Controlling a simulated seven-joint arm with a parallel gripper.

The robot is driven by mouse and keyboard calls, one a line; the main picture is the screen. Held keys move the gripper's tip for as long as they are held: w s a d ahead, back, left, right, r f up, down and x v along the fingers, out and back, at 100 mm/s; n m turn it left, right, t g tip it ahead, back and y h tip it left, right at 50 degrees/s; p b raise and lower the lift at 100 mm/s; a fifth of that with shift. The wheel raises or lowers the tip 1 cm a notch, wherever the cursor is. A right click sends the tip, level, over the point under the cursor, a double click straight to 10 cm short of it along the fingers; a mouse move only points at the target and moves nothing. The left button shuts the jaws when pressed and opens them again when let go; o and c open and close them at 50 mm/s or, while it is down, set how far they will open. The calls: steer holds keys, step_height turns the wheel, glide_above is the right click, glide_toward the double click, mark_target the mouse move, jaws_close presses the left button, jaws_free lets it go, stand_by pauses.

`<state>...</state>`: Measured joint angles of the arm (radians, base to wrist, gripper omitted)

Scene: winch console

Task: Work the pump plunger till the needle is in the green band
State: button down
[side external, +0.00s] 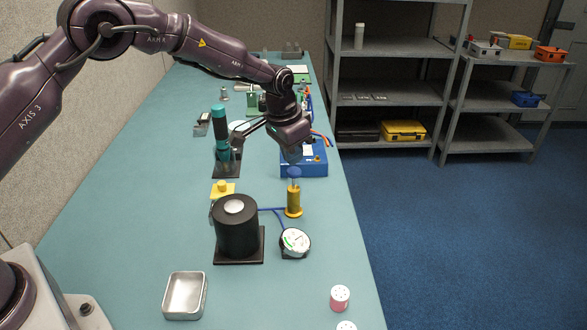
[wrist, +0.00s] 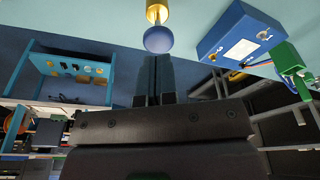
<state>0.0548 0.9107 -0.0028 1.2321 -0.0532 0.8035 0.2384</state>
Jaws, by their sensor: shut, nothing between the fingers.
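The pump (side external: 294,200) is a yellow cylinder standing upright on the bench, with a blue knob (side external: 294,172) on top of its plunger. The plunger rod shows between knob and body, so the plunger is raised. My gripper (side external: 293,157) is shut and empty just above the knob. In the wrist view the closed fingertips (wrist: 154,58) are right by the blue knob (wrist: 158,39); I cannot tell whether they touch. The round gauge (side external: 295,242) has a white face with some green, joined to the pump by a blue hose. Its needle is too small to read.
A black drum (side external: 237,230) stands left of the gauge. A blue box (side external: 304,165) sits close behind the pump, a teal post (side external: 221,135) to its left. A metal tray (side external: 186,296) and pink-white pots (side external: 340,298) are in front. The bench's right edge is near.

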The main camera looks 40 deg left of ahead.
mark_target(292, 171)
steer(key=shift+f, duration=0.2)
steer(key=shift+f, duration=0.8)
steer(key=shift+f, duration=1.35)
stand_by(0.9)
steer(key=shift+r, duration=2.1)
steer(key=shift+f, duration=0.2)
steer(key=shift+f, duration=0.55)
